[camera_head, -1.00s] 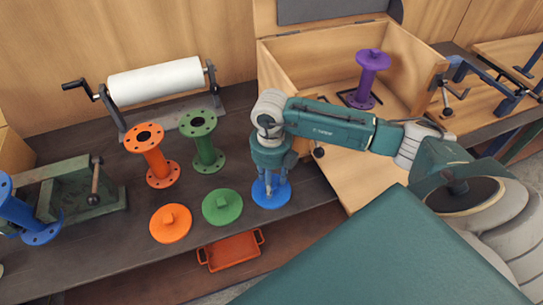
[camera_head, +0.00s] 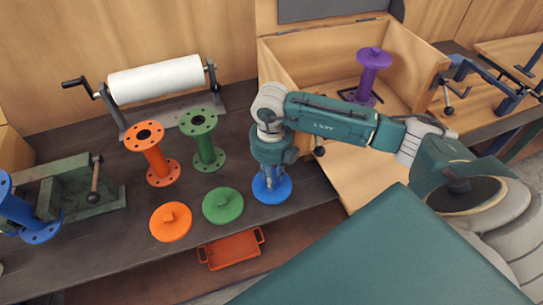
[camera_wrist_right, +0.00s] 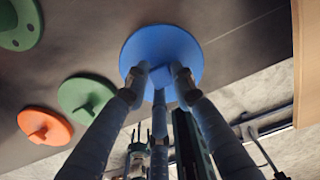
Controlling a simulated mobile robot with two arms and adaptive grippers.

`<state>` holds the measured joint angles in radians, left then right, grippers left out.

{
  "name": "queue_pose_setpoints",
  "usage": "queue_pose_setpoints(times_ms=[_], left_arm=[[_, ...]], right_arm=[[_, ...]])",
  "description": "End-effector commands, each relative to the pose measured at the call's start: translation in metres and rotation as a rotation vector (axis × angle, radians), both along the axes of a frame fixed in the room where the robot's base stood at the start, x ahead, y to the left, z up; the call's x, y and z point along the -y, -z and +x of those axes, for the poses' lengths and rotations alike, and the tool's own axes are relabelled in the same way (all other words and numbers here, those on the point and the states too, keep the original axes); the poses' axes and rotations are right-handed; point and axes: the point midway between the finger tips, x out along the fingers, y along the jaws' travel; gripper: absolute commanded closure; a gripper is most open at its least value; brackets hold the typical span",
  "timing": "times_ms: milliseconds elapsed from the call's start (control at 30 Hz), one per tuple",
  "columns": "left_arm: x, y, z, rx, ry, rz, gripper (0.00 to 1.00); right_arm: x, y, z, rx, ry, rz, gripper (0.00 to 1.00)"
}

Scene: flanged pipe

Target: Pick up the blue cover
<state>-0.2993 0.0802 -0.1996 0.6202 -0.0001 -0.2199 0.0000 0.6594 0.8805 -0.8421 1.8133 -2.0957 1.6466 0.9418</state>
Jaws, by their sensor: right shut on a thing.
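The blue cover (camera_head: 272,196) is a round disc at the right end of the row of covers, near the front edge of the dark bench. It also shows in the right wrist view (camera_wrist_right: 160,50), with a small square knob at its middle. My right gripper (camera_head: 270,182) points down over it. Its fingers (camera_wrist_right: 158,82) are shut around the knob. Whether the disc is clear of the bench top cannot be told. My left gripper is not in view.
A green cover (camera_head: 222,206) lies close left of the blue one, and an orange cover (camera_head: 170,222) beyond it. Green (camera_head: 203,140) and orange (camera_head: 153,155) flanged pipes stand behind. A wooden box (camera_head: 290,75) holding a purple pipe (camera_head: 372,72) stands right.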

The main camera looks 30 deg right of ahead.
Motion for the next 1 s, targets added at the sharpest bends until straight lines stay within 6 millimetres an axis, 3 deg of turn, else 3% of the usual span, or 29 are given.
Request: queue_pose_setpoints(times_ms=[167,500,600,800,1000], left_arm=[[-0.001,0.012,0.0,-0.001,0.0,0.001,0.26],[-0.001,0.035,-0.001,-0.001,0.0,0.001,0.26],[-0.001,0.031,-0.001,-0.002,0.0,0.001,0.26],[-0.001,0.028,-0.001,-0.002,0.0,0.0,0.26],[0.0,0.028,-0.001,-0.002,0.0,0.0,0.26]], right_arm=[[0.0,-0.031,0.002,0.008,-0.001,0.001,0.94],[0.0,-0.132,0.002,0.009,-0.002,0.001,0.94],[0.001,-0.157,0.001,0.008,0.0,-0.001,0.94],[0.001,-0.181,0.001,0.004,-0.001,-0.002,0.94],[0.0,-0.188,0.0,0.001,0.0,0.0,0.94]])
